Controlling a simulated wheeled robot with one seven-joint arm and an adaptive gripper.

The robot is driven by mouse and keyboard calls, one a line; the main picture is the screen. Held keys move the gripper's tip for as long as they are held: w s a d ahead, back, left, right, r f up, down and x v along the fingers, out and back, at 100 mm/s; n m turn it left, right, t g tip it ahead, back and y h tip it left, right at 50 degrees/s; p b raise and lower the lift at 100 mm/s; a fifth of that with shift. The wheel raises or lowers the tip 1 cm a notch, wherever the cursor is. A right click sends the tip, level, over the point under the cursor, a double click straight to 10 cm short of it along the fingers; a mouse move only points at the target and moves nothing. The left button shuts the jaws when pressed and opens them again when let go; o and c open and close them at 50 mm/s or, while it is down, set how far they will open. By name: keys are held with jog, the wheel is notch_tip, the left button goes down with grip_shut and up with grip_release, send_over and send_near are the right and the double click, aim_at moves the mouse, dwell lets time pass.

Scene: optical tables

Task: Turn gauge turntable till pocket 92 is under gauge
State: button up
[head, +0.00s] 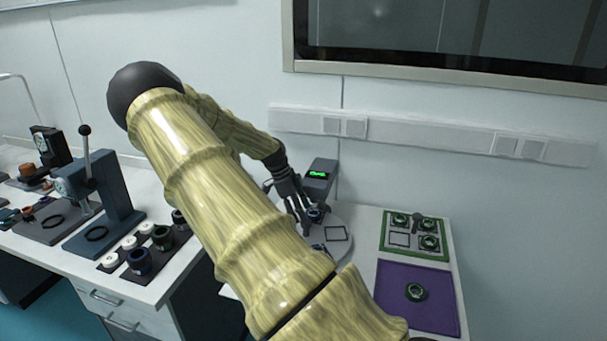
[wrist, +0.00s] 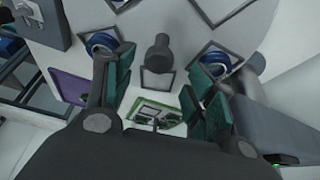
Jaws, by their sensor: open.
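The gauge turntable (head: 342,255) is a pale round disc beside the wall, partly hidden behind my arm. Dark square pocket outlines show on it, one bare at its right side. The gauge (head: 320,172) stands behind it with a lit green display. In the wrist view, the turntable (wrist: 180,18) holds a dark upright knob (wrist: 158,52) and blue-ringed parts in two pockets, one left (wrist: 102,42) and one right (wrist: 216,63). My gripper (head: 303,215) is over the disc. It is open in the wrist view (wrist: 163,72), the knob showing between its fingers, apart from both. No pocket number is readable.
Right of the turntable are a green-framed tray (head: 414,254) with several ringed parts and a purple mat (head: 388,310) with one part. Lever presses (head: 105,205) and a dark tray (head: 135,272) of parts stand on the left bench. The wall is close behind the gauge.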

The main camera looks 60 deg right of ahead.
jog(key=v, duration=0.8)
jog(key=shift+w, duration=0.1)
dwell(0.3)
